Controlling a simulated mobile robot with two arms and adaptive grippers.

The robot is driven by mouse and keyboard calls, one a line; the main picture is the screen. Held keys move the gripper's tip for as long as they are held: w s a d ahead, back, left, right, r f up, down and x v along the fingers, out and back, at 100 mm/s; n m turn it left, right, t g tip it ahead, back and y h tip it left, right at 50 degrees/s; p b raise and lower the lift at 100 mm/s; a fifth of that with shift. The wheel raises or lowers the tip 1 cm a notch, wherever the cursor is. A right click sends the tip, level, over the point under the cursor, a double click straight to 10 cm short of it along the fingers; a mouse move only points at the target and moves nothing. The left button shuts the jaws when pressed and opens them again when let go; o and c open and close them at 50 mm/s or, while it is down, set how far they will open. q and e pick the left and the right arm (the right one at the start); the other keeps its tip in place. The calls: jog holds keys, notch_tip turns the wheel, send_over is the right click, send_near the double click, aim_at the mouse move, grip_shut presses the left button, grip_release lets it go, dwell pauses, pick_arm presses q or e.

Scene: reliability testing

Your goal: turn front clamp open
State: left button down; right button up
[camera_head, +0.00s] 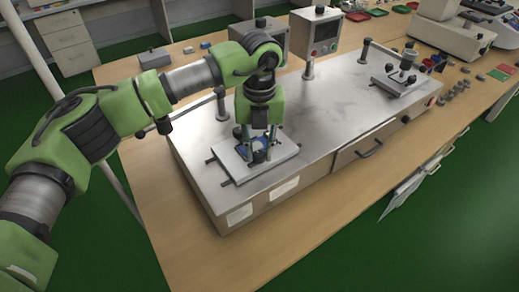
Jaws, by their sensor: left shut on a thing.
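My left arm comes in from the left, and its left gripper (258,147) points down over the near-left fixture plate (236,166) on the grey metal test machine (320,122). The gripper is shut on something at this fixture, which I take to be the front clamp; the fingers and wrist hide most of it. A small blue part (259,156) shows between and below the fingers. My right gripper is not in view.
Small loose metal parts (458,88) lie on the wooden table (178,222) at the right, near coloured trays (502,72). A drawer with a handle (370,148) is on the machine's front. The table's front left is clear.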

aim_at(259, 154)
pick_arm(q)
jog(key=c, duration=1.8)
grip_release()
notch_tip(259, 154, up, 12)
jog(key=shift+r, duration=0.1)
